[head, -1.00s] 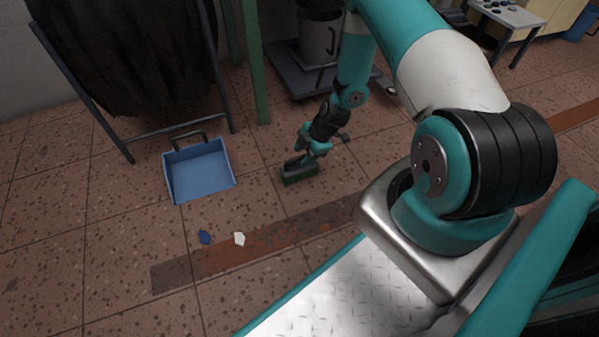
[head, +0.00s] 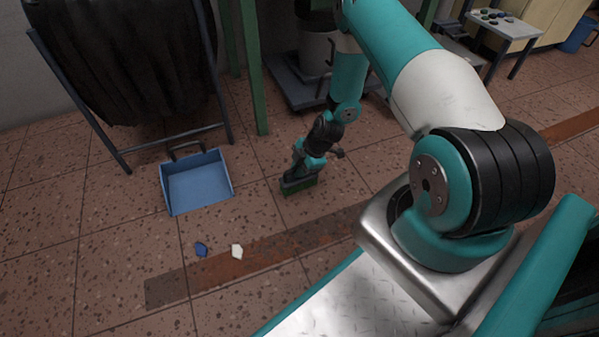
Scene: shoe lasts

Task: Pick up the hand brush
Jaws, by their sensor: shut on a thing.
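The hand brush (head: 300,188) is a small dark block with a green lower part, on or just above the tiled floor near the middle of the head view. My gripper (head: 299,173) reaches down onto it from above and is shut on it. The fingers partly hide the top of the brush. I cannot tell whether the brush touches the floor.
A blue dustpan (head: 197,184) lies on the floor left of the brush. A blue scrap (head: 201,249) and a white scrap (head: 237,251) lie in front. A green post (head: 253,80), a dark bag on a frame (head: 120,60) and a low trolley (head: 295,92) stand behind.

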